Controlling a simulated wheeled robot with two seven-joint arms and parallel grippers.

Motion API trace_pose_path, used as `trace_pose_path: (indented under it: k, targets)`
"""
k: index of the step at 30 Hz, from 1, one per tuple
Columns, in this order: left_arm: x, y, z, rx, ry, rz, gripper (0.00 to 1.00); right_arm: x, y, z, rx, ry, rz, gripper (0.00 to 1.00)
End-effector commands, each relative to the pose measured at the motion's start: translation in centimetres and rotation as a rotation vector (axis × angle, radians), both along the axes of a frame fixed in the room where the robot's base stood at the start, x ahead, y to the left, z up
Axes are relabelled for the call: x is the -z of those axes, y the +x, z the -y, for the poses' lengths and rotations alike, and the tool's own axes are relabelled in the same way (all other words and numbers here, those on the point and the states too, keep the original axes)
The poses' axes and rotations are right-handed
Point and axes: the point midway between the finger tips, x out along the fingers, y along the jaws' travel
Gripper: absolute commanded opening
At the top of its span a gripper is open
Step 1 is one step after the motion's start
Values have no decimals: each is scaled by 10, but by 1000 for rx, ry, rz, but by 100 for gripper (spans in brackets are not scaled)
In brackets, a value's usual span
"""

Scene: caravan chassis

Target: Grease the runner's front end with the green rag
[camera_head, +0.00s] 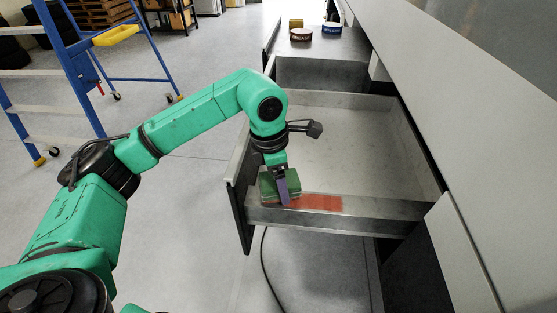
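A drawer (330,125) is pulled out from the cabinet. Its near side wall carries the metal runner (375,215), with a red patch (318,202) along its front half. The green rag (267,186), a folded block, is at the runner's front end, by the drawer's front panel. My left gripper (284,192) points down there with its fingers at the rag and appears shut on it; the far finger is hidden. The rag seems to touch the runner's top, left of the red patch. My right gripper is not in view.
A tin marked grease (300,35), a blue tin (331,29) and a small yellow item (296,22) stand on a farther drawer unit. A blue ladder (75,70) stands at the left. The floor between is clear; a cable (264,262) lies below the drawer.

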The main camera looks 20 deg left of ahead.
Motion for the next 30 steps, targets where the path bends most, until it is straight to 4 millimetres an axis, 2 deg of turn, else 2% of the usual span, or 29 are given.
trace_pose_path:
  k: [3, 16, 30]
  targets:
    - [-14, 0, -1, -1, 0, 1, 29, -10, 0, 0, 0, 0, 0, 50]
    - [-51, -1, -6, -3, -1, 1, 29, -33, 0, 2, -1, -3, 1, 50]
    - [-55, -2, -7, -4, -1, 0, 29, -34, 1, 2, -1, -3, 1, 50]
